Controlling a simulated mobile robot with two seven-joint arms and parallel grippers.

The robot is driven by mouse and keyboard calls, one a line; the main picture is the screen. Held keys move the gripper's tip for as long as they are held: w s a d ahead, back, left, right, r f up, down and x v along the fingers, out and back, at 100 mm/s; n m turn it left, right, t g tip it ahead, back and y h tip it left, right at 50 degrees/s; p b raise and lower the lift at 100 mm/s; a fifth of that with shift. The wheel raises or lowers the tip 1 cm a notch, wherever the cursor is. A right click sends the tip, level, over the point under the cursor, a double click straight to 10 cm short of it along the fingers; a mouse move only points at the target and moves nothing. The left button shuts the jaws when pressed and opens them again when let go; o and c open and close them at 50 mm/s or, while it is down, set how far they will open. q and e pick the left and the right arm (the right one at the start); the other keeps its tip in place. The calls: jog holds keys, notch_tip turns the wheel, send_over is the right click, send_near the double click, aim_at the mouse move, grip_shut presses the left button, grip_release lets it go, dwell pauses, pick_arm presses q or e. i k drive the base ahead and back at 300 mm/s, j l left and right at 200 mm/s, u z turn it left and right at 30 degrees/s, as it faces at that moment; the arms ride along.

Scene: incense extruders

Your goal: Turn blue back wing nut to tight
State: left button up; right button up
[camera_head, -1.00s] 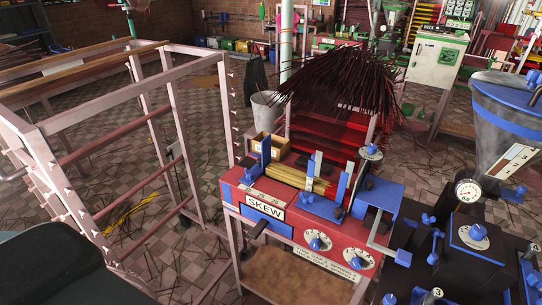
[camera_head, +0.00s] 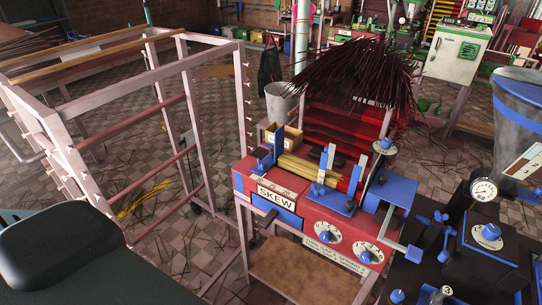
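Several blue knobs and fittings sit on the dark machine at the right. One small blue wing-shaped piece (camera_head: 441,216) stands at its back left. Another blue piece (camera_head: 413,254) lies nearer, by the end of the grey crank arm. A further blue fitting (camera_head: 397,296) shows at the bottom edge. I cannot tell for sure which is the back wing nut, nor how tight it is. Neither of my grippers is in view.
The red SKEW machine (camera_head: 312,212) with dials and yellow sticks stands at centre. A pink metal rack (camera_head: 246,120) is at left. A gauge (camera_head: 484,190) and a grey hopper (camera_head: 517,139) are at right. A dark rounded form fills the lower left. Tiled floor lies between.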

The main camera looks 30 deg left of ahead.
aim_at(260, 167)
jog(key=k+l+u, duration=0.1)
jog(key=u, duration=0.35)
jog(key=k+u, duration=0.2)
jog(key=u, duration=0.2)
jog(key=l, duration=0.1)
